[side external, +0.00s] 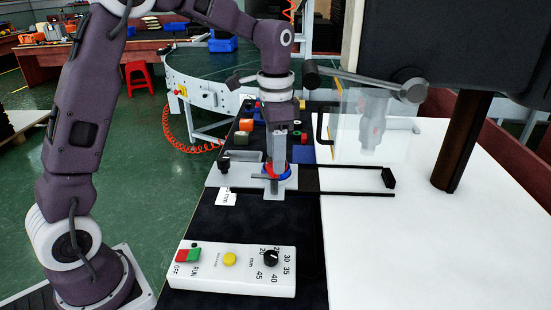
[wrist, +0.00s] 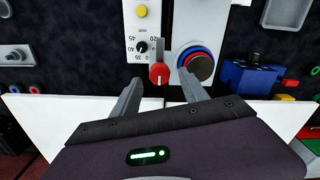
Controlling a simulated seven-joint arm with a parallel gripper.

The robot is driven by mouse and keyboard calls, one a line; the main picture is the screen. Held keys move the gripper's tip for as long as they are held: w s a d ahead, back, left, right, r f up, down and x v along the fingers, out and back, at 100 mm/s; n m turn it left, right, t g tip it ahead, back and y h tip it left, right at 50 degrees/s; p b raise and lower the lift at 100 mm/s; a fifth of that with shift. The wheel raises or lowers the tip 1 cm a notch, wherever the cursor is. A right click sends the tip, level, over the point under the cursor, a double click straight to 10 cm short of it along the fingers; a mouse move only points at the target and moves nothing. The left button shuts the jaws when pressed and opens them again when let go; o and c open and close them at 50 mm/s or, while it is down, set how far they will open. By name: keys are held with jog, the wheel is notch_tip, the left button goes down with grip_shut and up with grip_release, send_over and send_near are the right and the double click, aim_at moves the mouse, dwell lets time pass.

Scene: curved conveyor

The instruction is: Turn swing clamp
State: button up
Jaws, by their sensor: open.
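The swing clamp appears in the wrist view as a round red knob (wrist: 160,74) with a white line, with a grey bar (wrist: 160,50) reaching up from it. Beside it, to the right, is a round disc (wrist: 201,66) with blue and red rings. My gripper (wrist: 160,76) is open, and the red knob shows between its two fingertips. Whether the fingers touch it I cannot tell. In the side view my gripper (side external: 280,172) points down over the ringed disc (side external: 288,174) and partly hides the clamp; a grey bar (side external: 265,177) shows just in front.
A white control box (side external: 232,269) with a black dial, yellow button and rocker switch lies in front. A clear panel (side external: 350,125) and small coloured parts stand behind.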

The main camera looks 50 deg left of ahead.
jog(key=shift+f, duration=0.8)
grip_shut()
jog(key=shift+m, duration=0.3)
jog(key=m, duration=0.3)
jog(key=shift+m, duration=0.3)
jog(key=m, duration=0.4)
jog(key=shift+m, duration=0.3)
jog(key=m, duration=0.4)
jog(key=shift+s+m, duration=0.1)
jog(key=shift+m, duration=2.4)
jog(key=shift+r, duration=0.1)
